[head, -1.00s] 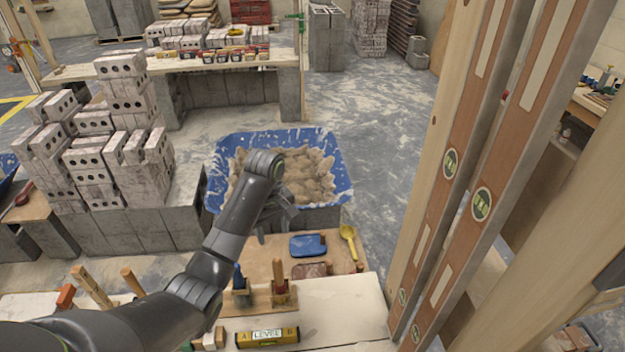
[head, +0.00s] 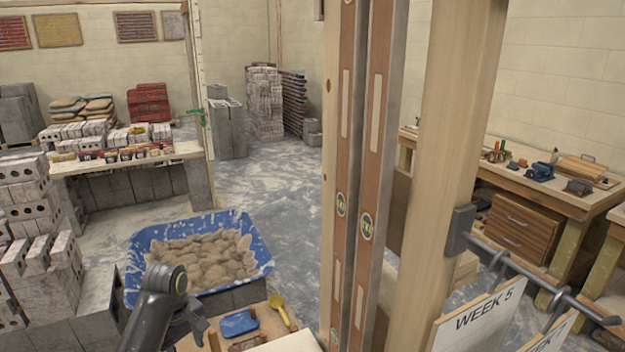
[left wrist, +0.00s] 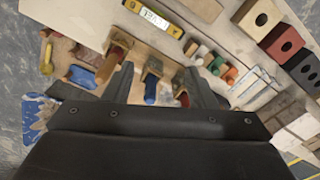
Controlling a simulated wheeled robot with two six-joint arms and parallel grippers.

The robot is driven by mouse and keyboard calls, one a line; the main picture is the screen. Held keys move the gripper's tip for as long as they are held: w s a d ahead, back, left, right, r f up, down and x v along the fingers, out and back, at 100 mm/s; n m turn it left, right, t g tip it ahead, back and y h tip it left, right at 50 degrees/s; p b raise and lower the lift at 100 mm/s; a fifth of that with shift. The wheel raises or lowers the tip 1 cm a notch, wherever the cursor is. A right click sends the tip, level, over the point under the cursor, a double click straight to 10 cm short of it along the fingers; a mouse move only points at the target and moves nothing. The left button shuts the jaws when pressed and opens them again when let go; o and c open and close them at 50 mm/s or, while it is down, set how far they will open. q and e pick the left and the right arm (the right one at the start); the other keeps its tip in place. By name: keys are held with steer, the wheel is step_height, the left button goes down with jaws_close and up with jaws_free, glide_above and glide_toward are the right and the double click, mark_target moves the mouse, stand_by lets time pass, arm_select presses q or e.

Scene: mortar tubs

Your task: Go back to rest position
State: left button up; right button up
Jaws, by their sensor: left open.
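My left gripper (head: 195,325) shows low in the head view, in front of the blue mortar tub (head: 262,262). In the left wrist view my left gripper (left wrist: 162,88) has its two dark fingers apart with nothing held between them. They point at a tool board with wooden-handled tools, a blue-handled tool (left wrist: 151,90) lying between the fingers in the picture but below them. The tub holds lumpy tan mortar (head: 205,257). My right gripper is in neither view.
A wooden post with two long spirit levels (head: 378,130) stands close on the right. A hanging "WEEK 5" board (head: 485,318) is at lower right. Brick stacks (head: 45,260) stand left. A blue float (head: 239,323) and yellow scoop (head: 280,308) lie on the bench. Floor beyond the tub is clear.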

arm_select(q)
steer(key=s+a+f+m+t, duration=0.1)
steer(key=s+f+m, duration=0.3)
steer(key=s, duration=0.5)
steer(key=s+f+m+t, duration=0.1)
steer(key=s+f, duration=0.5)
steer(key=s, duration=0.2)
steer(key=s+a+r+m+t+y, duration=0.1)
steer(key=s+r+m, duration=0.15)
steer(key=s, duration=0.65)
steer(key=s+a+r+m+t+y, duration=0.1)
steer(key=s+r+m, duration=0.15)
steer(key=s, duration=0.65)
step_height(320, 180, down, 25)
steer(key=a+g+b, duration=0.1)
steer(key=g, duration=0.1)
steer(key=s+d+f+h+b, duration=0.1)
steer(key=s+f, duration=1.3)
steer(key=f, duration=0.4)
steer(key=shift+s+g, duration=0.4)
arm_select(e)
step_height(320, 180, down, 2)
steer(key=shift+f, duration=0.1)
